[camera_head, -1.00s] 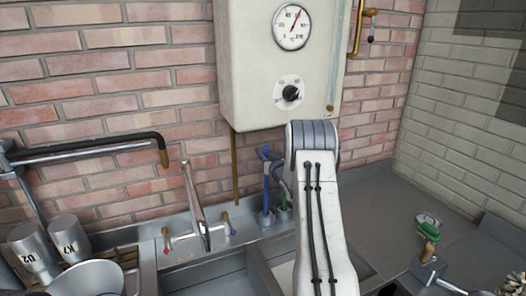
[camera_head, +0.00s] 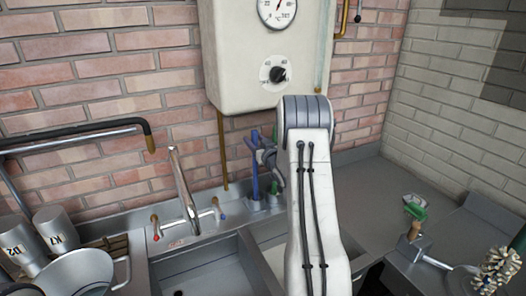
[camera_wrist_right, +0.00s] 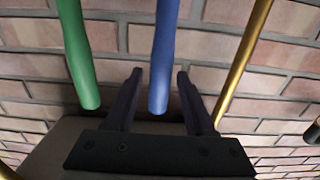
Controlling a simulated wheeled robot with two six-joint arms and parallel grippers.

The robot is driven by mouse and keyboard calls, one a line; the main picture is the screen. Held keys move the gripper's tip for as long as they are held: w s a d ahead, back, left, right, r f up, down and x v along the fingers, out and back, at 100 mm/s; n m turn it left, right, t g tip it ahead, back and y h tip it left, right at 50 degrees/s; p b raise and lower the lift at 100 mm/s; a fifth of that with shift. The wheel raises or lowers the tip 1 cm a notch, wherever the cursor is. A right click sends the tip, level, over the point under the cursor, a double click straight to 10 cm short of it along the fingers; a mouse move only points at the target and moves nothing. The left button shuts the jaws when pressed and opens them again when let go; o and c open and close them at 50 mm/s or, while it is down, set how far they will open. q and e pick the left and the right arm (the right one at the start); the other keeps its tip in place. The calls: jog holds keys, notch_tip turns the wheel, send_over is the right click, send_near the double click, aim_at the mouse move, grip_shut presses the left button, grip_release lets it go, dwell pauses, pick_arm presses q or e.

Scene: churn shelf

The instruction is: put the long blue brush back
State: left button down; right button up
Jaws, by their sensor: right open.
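The long blue brush (camera_head: 254,172) stands upright, handle up, at the back of the sink by the brick wall. Its lower end is small and hard to make out. My right gripper (camera_head: 266,157) is at the upper part of its handle. In the right wrist view the blue handle (camera_wrist_right: 165,50) lies between the two spread fingers of my right gripper (camera_wrist_right: 160,75), with gaps beside it. A green handle (camera_wrist_right: 78,50) is just outside the fingers, to the left in that view. My left gripper is not in view.
A tap (camera_head: 184,190) stands left of the brush, and a brass pipe (camera_head: 222,150) runs down the wall close by. A boiler (camera_head: 240,70) hangs above.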

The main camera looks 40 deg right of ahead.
jog(key=b+v, duration=0.2)
jog(key=v, duration=0.7)
jog(key=shift+d, duration=0.1)
